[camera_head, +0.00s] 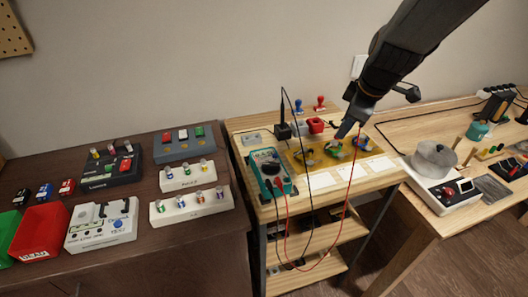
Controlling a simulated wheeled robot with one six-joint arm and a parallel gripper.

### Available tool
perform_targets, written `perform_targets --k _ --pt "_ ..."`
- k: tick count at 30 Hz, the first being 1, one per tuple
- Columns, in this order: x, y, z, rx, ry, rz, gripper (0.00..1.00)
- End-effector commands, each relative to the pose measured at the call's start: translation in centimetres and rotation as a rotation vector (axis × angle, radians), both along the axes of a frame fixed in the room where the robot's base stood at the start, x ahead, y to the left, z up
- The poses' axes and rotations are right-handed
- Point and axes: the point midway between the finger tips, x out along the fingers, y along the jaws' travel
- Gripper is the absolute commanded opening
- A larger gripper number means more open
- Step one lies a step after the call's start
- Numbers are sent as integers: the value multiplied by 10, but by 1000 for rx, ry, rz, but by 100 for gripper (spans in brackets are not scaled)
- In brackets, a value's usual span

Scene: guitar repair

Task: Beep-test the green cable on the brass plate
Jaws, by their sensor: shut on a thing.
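The brass plate (322,163) lies on the small wooden bench in the middle. Several small coiled cables lie on it, among them a green cable (333,151) near its middle and a blue one (362,142) at its right. My gripper (347,129) points down over the plate, close to the green cable. The jaws and probe tip are too small to tell whether the tip touches anything.
Paper cards (348,172) lie in front of the plate. A black holder (283,130), a red block (315,125) and two stamps (319,103) stand behind it. The black lead (308,215) hangs off the bench front. A dark left table (190,240) and a right bench (430,212) flank it.

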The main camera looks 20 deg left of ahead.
Motion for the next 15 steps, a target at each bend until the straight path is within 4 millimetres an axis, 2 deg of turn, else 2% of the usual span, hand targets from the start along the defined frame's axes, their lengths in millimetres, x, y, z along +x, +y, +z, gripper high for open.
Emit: perform_targets --k 15 --pt "0 0 45 1 -1 0 0"
